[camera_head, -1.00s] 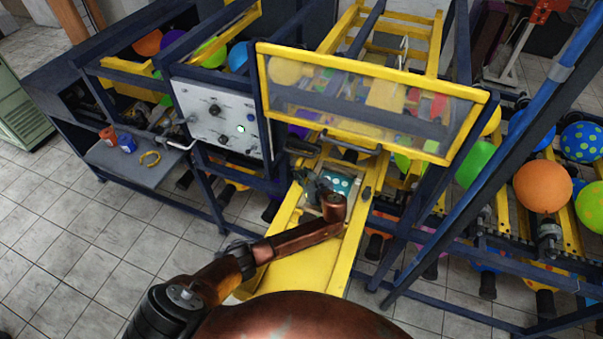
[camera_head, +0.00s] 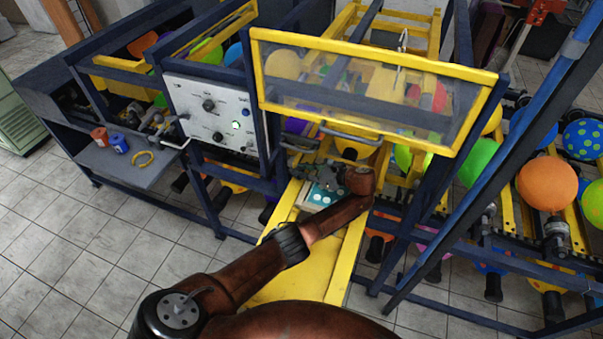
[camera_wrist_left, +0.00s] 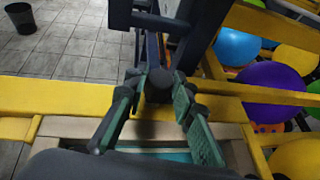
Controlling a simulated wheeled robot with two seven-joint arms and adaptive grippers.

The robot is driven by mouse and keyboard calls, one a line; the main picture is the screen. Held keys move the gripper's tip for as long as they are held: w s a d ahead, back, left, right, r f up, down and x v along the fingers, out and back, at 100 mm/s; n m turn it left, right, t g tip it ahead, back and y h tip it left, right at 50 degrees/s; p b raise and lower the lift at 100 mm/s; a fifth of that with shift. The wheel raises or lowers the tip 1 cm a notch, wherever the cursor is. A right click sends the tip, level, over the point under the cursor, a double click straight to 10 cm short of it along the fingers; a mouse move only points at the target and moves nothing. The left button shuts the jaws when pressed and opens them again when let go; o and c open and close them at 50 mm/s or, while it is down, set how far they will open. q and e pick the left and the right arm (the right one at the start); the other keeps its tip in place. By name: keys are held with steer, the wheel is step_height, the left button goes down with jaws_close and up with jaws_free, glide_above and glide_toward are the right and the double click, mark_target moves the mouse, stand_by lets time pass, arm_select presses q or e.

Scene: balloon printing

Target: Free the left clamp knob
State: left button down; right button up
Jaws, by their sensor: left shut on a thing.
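The left clamp knob (camera_wrist_left: 158,86) is a dark round knob between my left gripper's fingers in the left wrist view, at the yellow frame's edge. My left gripper (camera_wrist_left: 159,80), with green-padded fingers, is shut on it, one finger on each side. In the head view, my left gripper (camera_head: 320,178) reaches over the far end of the yellow printing bed, beside a teal plate with white dots (camera_head: 325,197). The knob is too small and covered to make out there. My right gripper is not in view.
A yellow-framed clear guard (camera_head: 370,90) hangs just beyond my gripper. A control panel (camera_head: 212,112) stands left of it. A side shelf (camera_head: 110,168) holds red and blue pots and a yellow ring. Balloons (camera_head: 547,184) line the right.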

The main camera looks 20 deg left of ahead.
arm_select(q)
steer(key=shift+f, duration=0.1)
steer(key=c, duration=1.6)
jaws_free()
steer(key=v, duration=1.2)
